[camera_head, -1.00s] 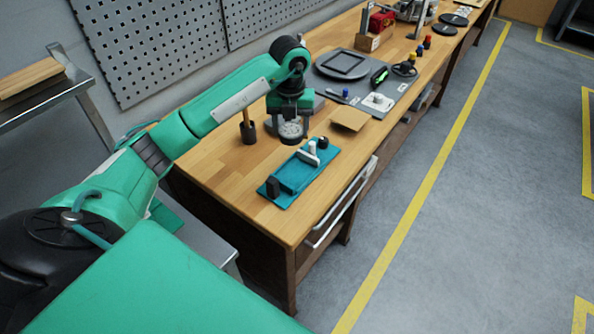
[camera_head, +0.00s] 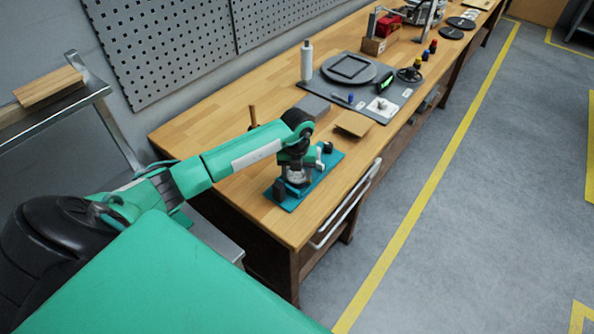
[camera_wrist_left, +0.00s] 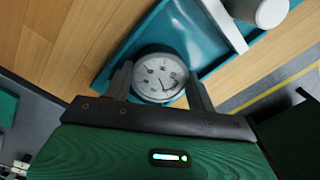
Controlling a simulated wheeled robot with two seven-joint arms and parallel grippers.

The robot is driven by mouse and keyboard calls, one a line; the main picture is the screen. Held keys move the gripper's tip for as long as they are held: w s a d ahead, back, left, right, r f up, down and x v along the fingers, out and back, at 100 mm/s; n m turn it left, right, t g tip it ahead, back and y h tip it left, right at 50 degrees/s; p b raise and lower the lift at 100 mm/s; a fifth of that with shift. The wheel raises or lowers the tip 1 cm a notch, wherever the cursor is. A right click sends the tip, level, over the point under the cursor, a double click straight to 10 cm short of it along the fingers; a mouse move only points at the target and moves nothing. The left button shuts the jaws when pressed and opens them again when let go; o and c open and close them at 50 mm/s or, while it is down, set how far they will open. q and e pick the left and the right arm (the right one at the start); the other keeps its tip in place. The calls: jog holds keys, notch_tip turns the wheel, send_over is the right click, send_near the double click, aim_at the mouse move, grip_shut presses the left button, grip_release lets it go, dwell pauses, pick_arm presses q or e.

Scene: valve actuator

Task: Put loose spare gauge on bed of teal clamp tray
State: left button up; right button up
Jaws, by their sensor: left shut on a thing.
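The round gauge (camera_wrist_left: 159,74), with a white dial and a grey rim, sits between the two fingers of my left gripper (camera_wrist_left: 160,84) in the wrist view. My left gripper (camera_head: 296,178) is shut on it, and in the head view the gauge is partly hidden. The teal clamp tray (camera_head: 289,204) lies on the bench under the gripper; its blue-green bed (camera_wrist_left: 200,38) shows around the gauge. Whether the gauge touches the bed I cannot tell. The tray's white clamp part (camera_wrist_left: 224,22) is beside the gauge. My right gripper is not in view.
A brown square pad (camera_head: 353,123) and a grey block (camera_head: 312,106) lie behind the tray. A white bottle (camera_head: 307,61) and a dark mat with a round plate (camera_head: 349,69) are farther back. The bench front, with a rail handle (camera_head: 347,205), is close to the tray.

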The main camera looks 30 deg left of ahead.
aim_at(297, 175)
pick_arm(q)
jog(key=o, duration=0.8)
jog(key=shift+c, duration=0.2)
jog(key=shift+o, duration=0.3)
jog(key=shift+r, duration=0.25)
notch_tip(297, 175, up, 12)
jog(key=b, duration=0.4)
jog(key=shift+f, duration=0.15)
